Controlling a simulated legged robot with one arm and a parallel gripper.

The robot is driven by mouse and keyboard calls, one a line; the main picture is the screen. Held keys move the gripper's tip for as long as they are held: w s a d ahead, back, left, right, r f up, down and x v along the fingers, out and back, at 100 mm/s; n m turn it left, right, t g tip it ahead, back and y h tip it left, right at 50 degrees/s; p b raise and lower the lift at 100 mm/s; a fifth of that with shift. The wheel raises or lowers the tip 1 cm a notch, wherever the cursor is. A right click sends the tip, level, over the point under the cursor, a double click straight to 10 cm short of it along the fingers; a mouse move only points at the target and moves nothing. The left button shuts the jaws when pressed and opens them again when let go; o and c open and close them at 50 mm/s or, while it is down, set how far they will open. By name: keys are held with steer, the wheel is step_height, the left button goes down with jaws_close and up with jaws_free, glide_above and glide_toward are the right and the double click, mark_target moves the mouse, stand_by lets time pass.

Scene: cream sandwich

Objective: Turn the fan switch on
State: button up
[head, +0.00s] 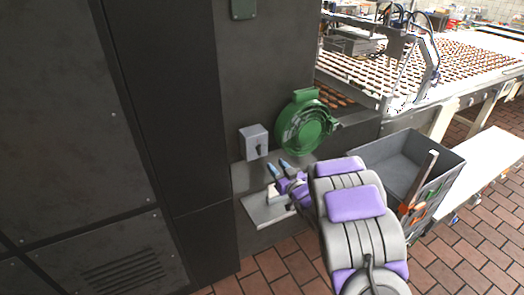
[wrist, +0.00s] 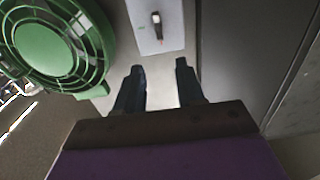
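The fan switch (head: 254,142) is a grey box on the dark wall in the head view, with a small dark lever on its face. In the wrist view the switch box (wrist: 157,28) is at the top, with its lever (wrist: 156,18) pointing along the box. The green fan (head: 305,124) is mounted right of the switch; it fills the upper left of the wrist view (wrist: 58,42). My gripper (head: 279,168) is below and slightly right of the switch, apart from it. In the wrist view its two fingers (wrist: 160,72) are spread with nothing between them.
A light grey shelf (head: 262,212) sticks out low on the wall below my gripper. A grey bin (head: 391,160) stands at the right beside my arm. A conveyor (head: 469,58) with rows of brown biscuits is behind. Dark cabinet panels (head: 70,120) fill the left.

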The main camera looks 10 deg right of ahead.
mark_target(260, 148)
steer(key=shift+b+x, duration=0.7)
steer(key=shift+x, duration=5.6)
steer(key=shift+f, duration=0.15)
steer(key=shift+d, duration=0.2)
steer(key=shift+c, duration=1)
steer(key=shift+a, duration=0.25)
jaws_close()
